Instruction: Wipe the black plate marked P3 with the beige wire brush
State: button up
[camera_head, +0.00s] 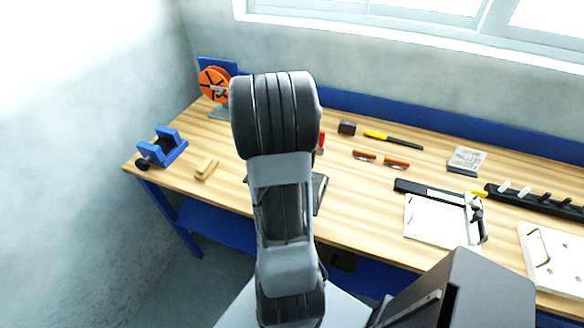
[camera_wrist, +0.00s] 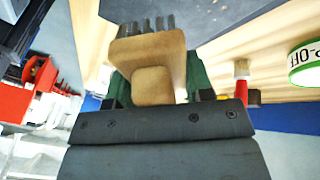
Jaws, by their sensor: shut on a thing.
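The beige wire brush (camera_wrist: 152,85) is held in my gripper (camera_wrist: 157,92), between its green fingers, in the wrist view. Its dark bristles point toward the top of that view. A dark flat plate (camera_wrist: 215,14) lies just past the bristles; I cannot tell whether they touch it. No P3 mark is readable. In the head view my arm hides the gripper and the brush. A dark plate edge (camera_head: 320,190) shows just right of my arm on the bench.
The wooden bench (camera_head: 350,215) holds a blue vise-like fixture (camera_head: 165,150), a small beige block (camera_head: 206,168), an orange reel (camera_head: 214,84), red-handled tools (camera_head: 396,164) and a clipboard (camera_head: 436,220). The wrist view shows a red-handled brush (camera_wrist: 242,88) and a green-rimmed round label (camera_wrist: 304,64).

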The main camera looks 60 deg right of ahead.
jog(key=shift+w+d, duration=0.15)
jog(key=shift+w, duration=0.05)
jog(key=shift+w+a+f+b, duration=0.25)
jog(key=shift+w+f+b, duration=0.2)
jog(key=shift+w, duration=0.6)
jog(key=shift+w+a+f+b, duration=0.3)
jog(key=shift+w+f+b, duration=0.15)
jog(key=shift+w, duration=0.6)
jog(key=shift+w+a+f+b, duration=0.25)
jog(key=shift+w+f+b, duration=0.2)
jog(key=shift+w, duration=0.6)
jog(key=shift+w+d+r, duration=0.1)
jog(key=shift+w+d, duration=0.05)
jog(key=shift+d, duration=0.3)
jog(key=shift+w+d+r, duration=0.1)
jog(key=shift+d, duration=0.35)
jog(key=shift+s+d+r+p, duration=0.1)
jog(key=shift+s+d+r, duration=0.15)
jog(key=shift+s+r, duration=0.55)
jog(key=shift+s+d+r+p, duration=0.15)
jog(key=shift+s+d+r, duration=0.15)
jog(key=shift+s, duration=1)
jog(key=shift+s+d+r+p, duration=0.1)
jog(key=shift+s+d+r, duration=0.15)
jog(key=shift+s+r, duration=0.55)
jog(key=shift+s+f, duration=0.25)
jog(key=shift+r, duration=0.1)
jog(key=shift+p+v, duration=1.8)
jog(key=shift+v, duration=1.15)
jog(key=shift+w, duration=0.1)
